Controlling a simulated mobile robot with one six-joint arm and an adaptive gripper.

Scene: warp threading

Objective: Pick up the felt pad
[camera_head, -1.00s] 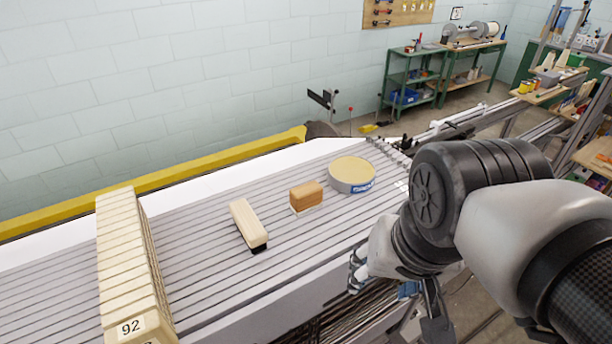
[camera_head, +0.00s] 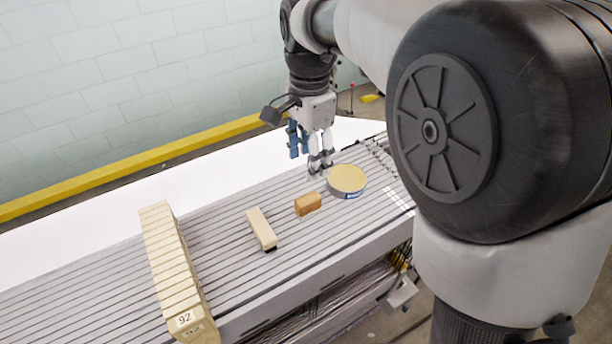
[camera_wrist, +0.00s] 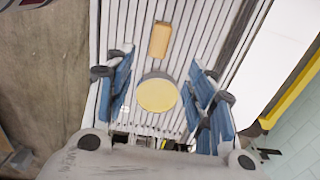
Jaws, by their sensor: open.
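The felt pad appears to be the small brown block with a pale underside (camera_head: 308,204), lying on the grey slatted bed. In the wrist view the brown block (camera_wrist: 160,40) lies beyond the round tin. My gripper (camera_head: 320,161) hangs pointing down above the bed, behind the block and the tin in the head view. Its blue fingers (camera_wrist: 160,68) are spread apart and nothing is between them in contact. The block is apart from the gripper.
A round tin with a yellow top (camera_head: 347,180) sits close right of the block. A cream block with a dark underside (camera_head: 261,229) lies to the left. A row of cream numbered blocks (camera_head: 174,262) stands further left. A yellow rail (camera_head: 130,169) runs behind the bed.

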